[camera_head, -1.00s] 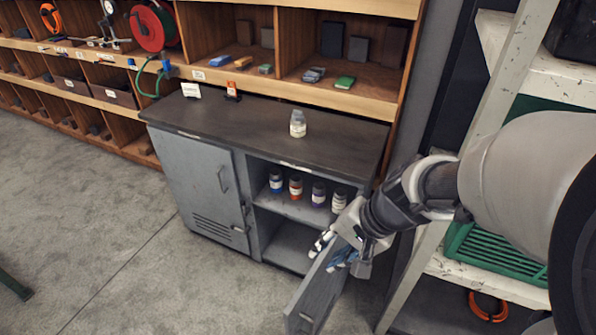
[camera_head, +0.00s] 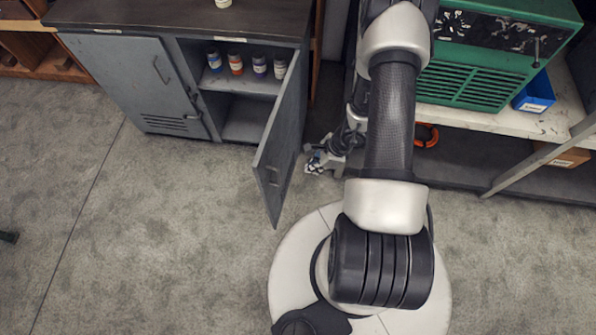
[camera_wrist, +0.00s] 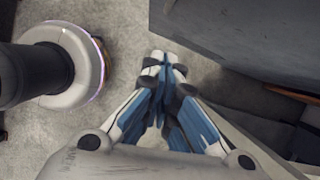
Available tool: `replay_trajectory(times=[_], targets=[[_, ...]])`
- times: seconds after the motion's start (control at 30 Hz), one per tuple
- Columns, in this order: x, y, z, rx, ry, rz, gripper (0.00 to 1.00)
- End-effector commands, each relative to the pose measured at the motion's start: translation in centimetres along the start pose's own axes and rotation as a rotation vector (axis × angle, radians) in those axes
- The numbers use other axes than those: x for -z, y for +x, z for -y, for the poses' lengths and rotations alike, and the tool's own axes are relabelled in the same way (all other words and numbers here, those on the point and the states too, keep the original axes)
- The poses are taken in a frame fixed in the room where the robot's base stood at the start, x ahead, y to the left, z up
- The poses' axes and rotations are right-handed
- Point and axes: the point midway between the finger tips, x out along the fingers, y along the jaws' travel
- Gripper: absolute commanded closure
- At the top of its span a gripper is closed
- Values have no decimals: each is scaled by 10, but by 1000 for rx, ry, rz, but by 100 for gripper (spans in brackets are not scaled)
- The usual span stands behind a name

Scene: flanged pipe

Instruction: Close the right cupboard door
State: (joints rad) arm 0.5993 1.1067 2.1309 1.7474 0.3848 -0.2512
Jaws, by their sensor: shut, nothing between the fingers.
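The grey cupboard's right door (camera_head: 281,130) stands wide open, swung out toward the camera, with a handle near its free edge. The left door (camera_head: 139,84) is shut. My gripper (camera_head: 310,166) is on the right, outer side of the open door, low and close to it. I cannot tell in the head view whether it touches. In the wrist view my gripper (camera_wrist: 166,58) has its fingertips together with nothing between them. A grey panel, apparently the door (camera_wrist: 240,38), lies ahead and right of the fingertips, with a gap visible.
Several small jars (camera_head: 236,64) stand on the cupboard's inner shelf. A white-painted shelf (camera_head: 490,122) with a green machine (camera_head: 490,55) and a blue bin (camera_head: 535,94) stands right of my arm. The floor left of the door is clear.

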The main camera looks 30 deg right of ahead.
Motion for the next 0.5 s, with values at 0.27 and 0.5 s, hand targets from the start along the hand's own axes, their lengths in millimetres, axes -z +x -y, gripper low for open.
replay_trajectory(times=[0.27,0.5], targets=[[0,54,-1,-4,-6,0,100],[-3,101,-1,-2,-8,1,100]])
